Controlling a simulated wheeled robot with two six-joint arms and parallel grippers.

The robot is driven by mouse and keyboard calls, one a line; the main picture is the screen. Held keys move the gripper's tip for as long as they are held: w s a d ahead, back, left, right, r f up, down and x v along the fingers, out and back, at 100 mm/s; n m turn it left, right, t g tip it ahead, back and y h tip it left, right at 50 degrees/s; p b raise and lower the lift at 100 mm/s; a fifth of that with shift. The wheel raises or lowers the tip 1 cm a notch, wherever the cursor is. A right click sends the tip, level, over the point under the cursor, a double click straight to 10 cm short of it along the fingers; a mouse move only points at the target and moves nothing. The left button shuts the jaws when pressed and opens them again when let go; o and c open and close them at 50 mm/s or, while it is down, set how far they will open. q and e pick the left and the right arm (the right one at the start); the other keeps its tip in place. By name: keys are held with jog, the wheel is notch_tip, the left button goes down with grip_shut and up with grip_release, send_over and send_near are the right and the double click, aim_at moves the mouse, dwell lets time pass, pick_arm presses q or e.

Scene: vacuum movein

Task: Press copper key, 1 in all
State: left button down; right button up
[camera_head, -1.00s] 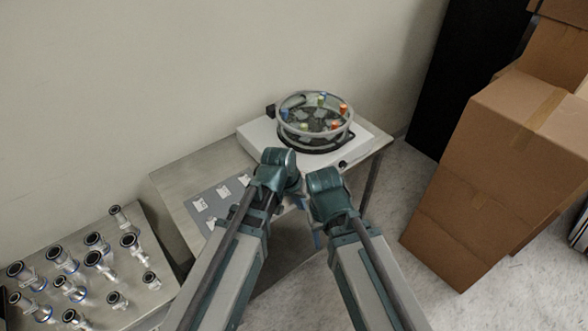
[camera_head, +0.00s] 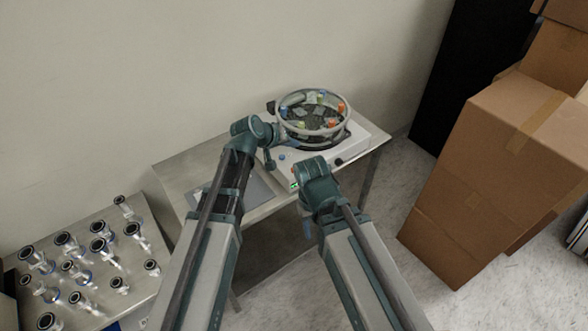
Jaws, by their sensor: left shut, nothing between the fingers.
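A white machine (camera_head: 361,142) stands on the metal table. On it sits a round clear-walled chamber (camera_head: 314,120) with a grey rim. Its front shows a blue button (camera_head: 282,157), a small green-lit display (camera_head: 294,184) and a black knob (camera_head: 338,162). I cannot make out a copper-coloured key for certain; my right wrist covers part of the front. My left gripper (camera_head: 269,161) is shut and empty, pointing down at the machine's left front corner, left of the blue button. I cannot tell if it touches. My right gripper (camera_head: 307,229) is mostly hidden below its wrist, before the table's front edge.
The metal table (camera_head: 188,168) has bare room at its back left. A grey mat (camera_head: 259,190) lies partly behind my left arm. A lower stand (camera_head: 100,262) at left holds several metal fittings. Brown cartons (camera_head: 500,165) stand at the right. Orange, blue and green pieces are in the chamber.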

pick_arm(q)
jog(key=shift+f, duration=0.15)
jog(key=b, duration=0.9)
send_over(293, 173)
notch_tip(293, 173, down, 9)
jog(key=shift+a+r, duration=0.1)
jog(key=shift+r, duration=0.1)
dwell(1.3)
jog(key=shift+f+b, duration=0.3)
jog(key=shift+f, duration=0.1)
jog(key=shift+f+b, duration=0.45)
dwell(0.6)
jog(key=shift+r, duration=0.1)
jog(key=shift+r+p, duration=0.8)
jog(key=shift+p, duration=0.1)
jog(key=shift+r, duration=0.1)
